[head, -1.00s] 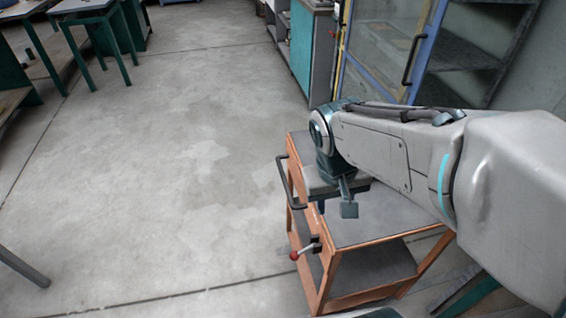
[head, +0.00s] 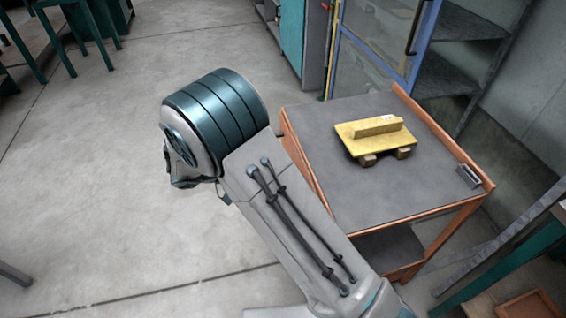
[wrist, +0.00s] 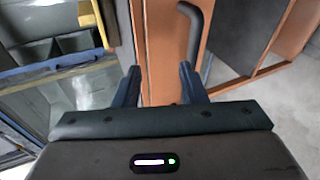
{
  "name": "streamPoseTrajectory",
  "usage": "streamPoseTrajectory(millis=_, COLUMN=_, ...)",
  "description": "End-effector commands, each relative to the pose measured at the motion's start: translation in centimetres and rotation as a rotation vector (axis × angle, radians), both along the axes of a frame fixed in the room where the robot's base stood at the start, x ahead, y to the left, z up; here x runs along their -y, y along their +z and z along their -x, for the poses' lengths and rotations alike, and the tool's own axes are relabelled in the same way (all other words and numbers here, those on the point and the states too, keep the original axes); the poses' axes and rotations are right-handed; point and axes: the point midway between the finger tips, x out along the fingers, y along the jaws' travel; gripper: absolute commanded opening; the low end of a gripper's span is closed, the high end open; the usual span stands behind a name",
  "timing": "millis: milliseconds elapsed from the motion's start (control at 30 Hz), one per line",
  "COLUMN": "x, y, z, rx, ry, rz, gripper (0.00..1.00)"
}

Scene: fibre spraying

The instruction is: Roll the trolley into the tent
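The trolley (head: 300,112) has a grey top, an orange frame and a lower shelf, and stands right of centre in the head view. My arm crosses in front of its left side and hides the handle there. In the wrist view my gripper (wrist: 158,70) is open, its two fingers apart with nothing held. The trolley's orange frame (wrist: 165,45) shows beyond the fingers, and its dark bent handle (wrist: 195,32) lies just past the right finger. A blue-framed enclosure with a clear door (head: 375,45) stands behind the trolley; I cannot tell whether it is the tent.
A yellow block on wooden feet (head: 375,137) sits on the trolley top, with a small metal bracket (head: 468,175) at its right edge. A teal cabinet (head: 290,35) stands behind. Teal-legged tables (head: 70,45) are at far left. The floor (head: 110,190) at left is clear.

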Motion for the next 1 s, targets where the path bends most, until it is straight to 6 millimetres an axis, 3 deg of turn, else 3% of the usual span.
streamPoseTrajectory(millis=33, x=-1.7, y=-2.0, z=-0.3, rx=0.030, ry=0.045, rz=0.044, gripper=0.38)
streamPoseTrajectory(millis=200, x=-5.5, y=-5.0, z=-1.0, rx=0.131, ry=0.156, rz=0.130, gripper=0.38)
streamPoseTrajectory(millis=400, x=-6.8, y=-6.2, z=-1.4, rx=0.183, ry=0.202, rz=0.163, gripper=0.38)
streamPoseTrajectory(millis=567, x=-5.2, y=-6.4, z=-2.4, rx=0.183, ry=0.197, rz=0.166, gripper=0.38)
streamPoseTrajectory(millis=1000, x=2.0, y=-8.0, z=-7.2, rx=0.182, ry=0.198, rz=0.164, gripper=0.38)
